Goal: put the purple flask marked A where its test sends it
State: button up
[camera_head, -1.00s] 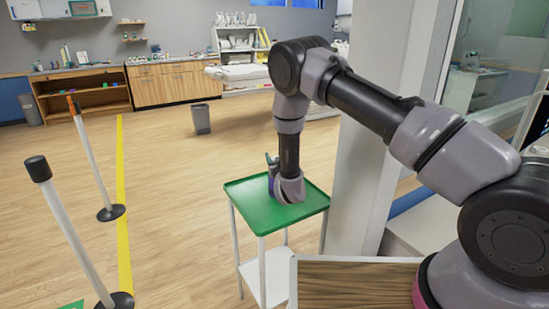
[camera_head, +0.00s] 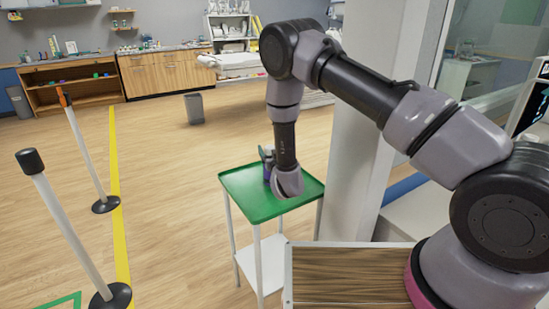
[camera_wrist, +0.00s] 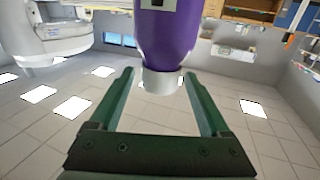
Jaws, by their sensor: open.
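The purple flask (camera_wrist: 168,35) fills the top middle of the wrist view, which looks upside down, with the ceiling at the bottom. Its white cap (camera_wrist: 163,82) lies between the fingertips of my gripper (camera_wrist: 159,74). The fingers are open, with gaps on both sides of the cap. Only the edge of a dark mark shows on the flask; its letter cannot be read. In the head view a small purple part of the flask (camera_head: 267,173) shows at the green tray table (camera_head: 240,184), mostly hidden behind my wrist.
A white pillar (camera_head: 350,150) stands close right of the tray table. Two barrier posts (camera_head: 60,215) and a yellow floor line (camera_head: 118,200) are at left. A grey bin (camera_head: 194,108) stands behind. Counters (camera_head: 165,75) line the back wall. The floor between is clear.

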jog(key=v, duration=0.8)
jog(key=shift+s, duration=0.35)
jog(key=shift+d, duration=0.1)
